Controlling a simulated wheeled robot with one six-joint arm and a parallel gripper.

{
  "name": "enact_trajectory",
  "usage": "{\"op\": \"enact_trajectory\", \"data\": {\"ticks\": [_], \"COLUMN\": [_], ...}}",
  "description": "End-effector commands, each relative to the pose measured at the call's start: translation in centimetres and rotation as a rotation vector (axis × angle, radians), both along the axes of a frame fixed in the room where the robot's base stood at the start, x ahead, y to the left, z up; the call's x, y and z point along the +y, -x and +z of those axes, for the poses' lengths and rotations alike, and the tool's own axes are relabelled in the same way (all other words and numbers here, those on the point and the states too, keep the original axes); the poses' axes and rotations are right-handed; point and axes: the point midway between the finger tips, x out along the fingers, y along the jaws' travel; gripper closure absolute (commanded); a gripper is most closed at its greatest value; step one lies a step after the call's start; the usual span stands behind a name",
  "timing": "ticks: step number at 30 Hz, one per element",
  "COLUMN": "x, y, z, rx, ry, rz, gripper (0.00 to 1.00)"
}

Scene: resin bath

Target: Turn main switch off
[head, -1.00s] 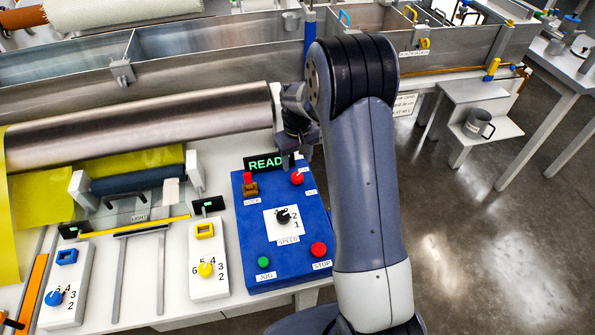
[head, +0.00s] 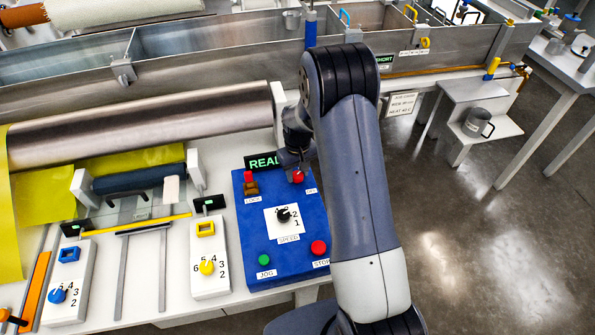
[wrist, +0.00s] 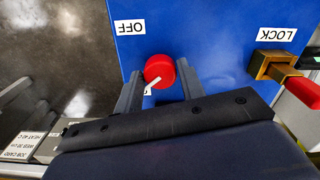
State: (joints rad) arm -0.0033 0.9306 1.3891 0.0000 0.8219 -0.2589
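The main switch is a red round knob (head: 298,177) at the upper right of the blue control panel (head: 255,225). In the wrist view the red knob (wrist: 159,69) has a white pointer mark aimed toward my gripper, and an OFF label (wrist: 129,27) lies at its upper left. My gripper (head: 297,168) is down at the knob. In the wrist view my fingers (wrist: 159,80) stand apart on either side of it, with narrow gaps that look open; contact is not clear. A label by the pointer is mostly hidden.
A brass and red LOCK piece (head: 250,185) sits left of the knob. The panel also holds a black speed dial (head: 283,215), a green JOG button (head: 264,260) and a red STOP button (head: 318,247). A green-lettered display (head: 262,161) is partly covered by my arm.

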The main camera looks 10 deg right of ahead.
Motion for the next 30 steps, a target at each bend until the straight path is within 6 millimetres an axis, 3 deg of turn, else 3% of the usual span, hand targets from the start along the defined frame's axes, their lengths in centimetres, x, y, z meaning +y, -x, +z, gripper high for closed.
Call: {"op": "enact_trajectory", "data": {"ticks": [9,20,30], "x": [0.0,0.01,0.02], "y": [-0.01,-0.02,-0.04], "z": [0.03,-0.11,-0.27], "rx": [0.0,-0.001,-0.002], "ry": [0.0,0.0,0.0], "rz": [0.0,-0.059,-0.308], "gripper": [0.89,0.89,0.89]}}
